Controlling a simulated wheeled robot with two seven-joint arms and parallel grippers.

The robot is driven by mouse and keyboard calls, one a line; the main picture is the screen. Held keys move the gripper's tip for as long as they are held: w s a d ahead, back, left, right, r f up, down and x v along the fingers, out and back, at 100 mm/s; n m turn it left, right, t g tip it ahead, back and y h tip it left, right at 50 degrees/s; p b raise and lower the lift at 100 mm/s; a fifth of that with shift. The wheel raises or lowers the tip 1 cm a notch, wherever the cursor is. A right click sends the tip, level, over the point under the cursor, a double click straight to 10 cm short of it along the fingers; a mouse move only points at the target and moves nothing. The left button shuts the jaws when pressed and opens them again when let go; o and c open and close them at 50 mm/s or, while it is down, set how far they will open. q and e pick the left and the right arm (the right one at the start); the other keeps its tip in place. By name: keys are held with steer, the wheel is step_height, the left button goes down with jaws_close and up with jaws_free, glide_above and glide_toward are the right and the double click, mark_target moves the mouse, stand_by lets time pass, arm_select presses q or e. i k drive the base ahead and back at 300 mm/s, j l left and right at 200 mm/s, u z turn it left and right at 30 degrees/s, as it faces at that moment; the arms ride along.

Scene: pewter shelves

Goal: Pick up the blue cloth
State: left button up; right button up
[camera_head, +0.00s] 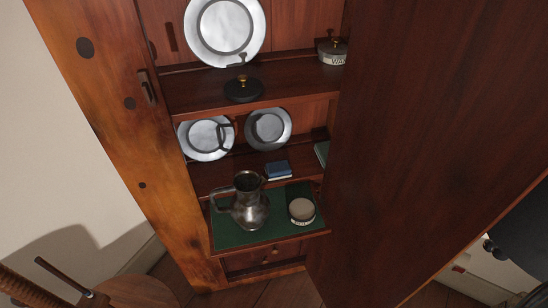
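A small folded blue item (278,167), which looks like the blue cloth, lies on a dark wooden shelf inside the open cabinet. It is right of centre on that shelf, with a paler band along its front edge. It sits behind and to the right of a metal pitcher (250,207) and in front of the pewter plates. Neither of my grippers shows in this view.
Pewter plates (268,129) lean at the back. A round pale-topped tin (302,210) and the pitcher stand on a green surface (270,232) below. The big open door (430,130) blocks the right side. A round wooden top (140,292) is at lower left.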

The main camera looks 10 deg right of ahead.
mark_target(281, 170)
steer(key=k+l+z, duration=0.15)
steer(key=z, duration=0.25)
steer(key=l+z, duration=0.6)
steer(key=l, duration=0.15)
steer(key=i+l+u, duration=0.1)
steer(key=l+u, duration=0.15)
steer(key=l, duration=0.35)
steer(key=u, duration=0.15)
steer(key=z, duration=0.15)
steer(key=i, duration=0.05)
